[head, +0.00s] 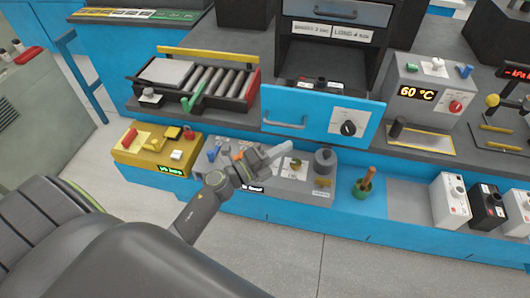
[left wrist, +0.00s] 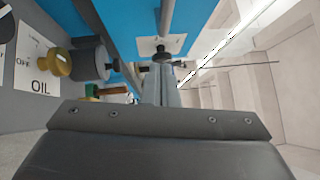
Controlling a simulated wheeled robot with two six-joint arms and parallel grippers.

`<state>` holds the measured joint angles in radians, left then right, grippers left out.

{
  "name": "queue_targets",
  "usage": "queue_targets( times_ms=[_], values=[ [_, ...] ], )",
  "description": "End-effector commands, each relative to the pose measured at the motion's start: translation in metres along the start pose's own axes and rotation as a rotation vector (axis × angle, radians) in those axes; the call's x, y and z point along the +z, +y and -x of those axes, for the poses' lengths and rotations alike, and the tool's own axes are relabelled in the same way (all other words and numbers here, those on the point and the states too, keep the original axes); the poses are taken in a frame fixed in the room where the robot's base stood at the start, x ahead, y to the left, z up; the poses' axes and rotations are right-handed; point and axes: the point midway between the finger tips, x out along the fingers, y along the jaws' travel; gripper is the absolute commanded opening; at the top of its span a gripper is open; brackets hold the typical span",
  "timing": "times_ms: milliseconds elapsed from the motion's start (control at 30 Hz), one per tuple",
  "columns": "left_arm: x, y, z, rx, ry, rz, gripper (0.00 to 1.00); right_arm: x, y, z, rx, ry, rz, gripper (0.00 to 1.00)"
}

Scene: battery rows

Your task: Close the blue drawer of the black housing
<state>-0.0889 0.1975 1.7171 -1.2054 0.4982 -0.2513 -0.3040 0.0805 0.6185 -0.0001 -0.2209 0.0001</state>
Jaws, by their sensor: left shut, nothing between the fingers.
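The black housing (head: 379,50) stands at the back in the head view, with a white two-part label on it. Its blue drawer (head: 312,121) is pulled out towards me. The drawer front has a bar handle at its left and a white plate with a black knob at its right. Small dark items with red and white marks lie inside. My left gripper (head: 287,149) is shut and empty, just below the drawer front in the picture; whether it touches cannot be told. Its closed fingers show in the left wrist view (left wrist: 160,86). My right gripper is in neither view.
Below the drawer is a grey panel with knobs and a grey cylinder (head: 324,162). A yellow box (head: 150,158) and roller tray (head: 205,82) stand left. A 60 °C unit (head: 412,92) stands right. A green pot (head: 362,188) sits low right. Grey floor is clear in front.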

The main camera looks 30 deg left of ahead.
Motion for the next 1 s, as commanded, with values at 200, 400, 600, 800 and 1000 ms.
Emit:
queue_targets(
  times_ms=[200,400,600,800,1000],
  values=[
    [0.021,0.0,-0.021,0.001,0.001,-0.001,0.0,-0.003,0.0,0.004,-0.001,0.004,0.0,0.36],
    [0.028,0.001,-0.028,0.001,0.0,0.0,0.0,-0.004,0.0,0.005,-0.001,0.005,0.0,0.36],
    [0.029,0.001,-0.028,0.001,0.0,0.0,0.0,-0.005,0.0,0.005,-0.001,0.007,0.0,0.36],
    [0.032,0.002,-0.031,0.0,0.0,-0.001,0.0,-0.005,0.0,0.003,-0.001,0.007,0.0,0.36],
    [0.057,0.011,-0.058,-0.002,0.001,-0.003,0.0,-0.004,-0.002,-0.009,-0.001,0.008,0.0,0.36]
  ],
)
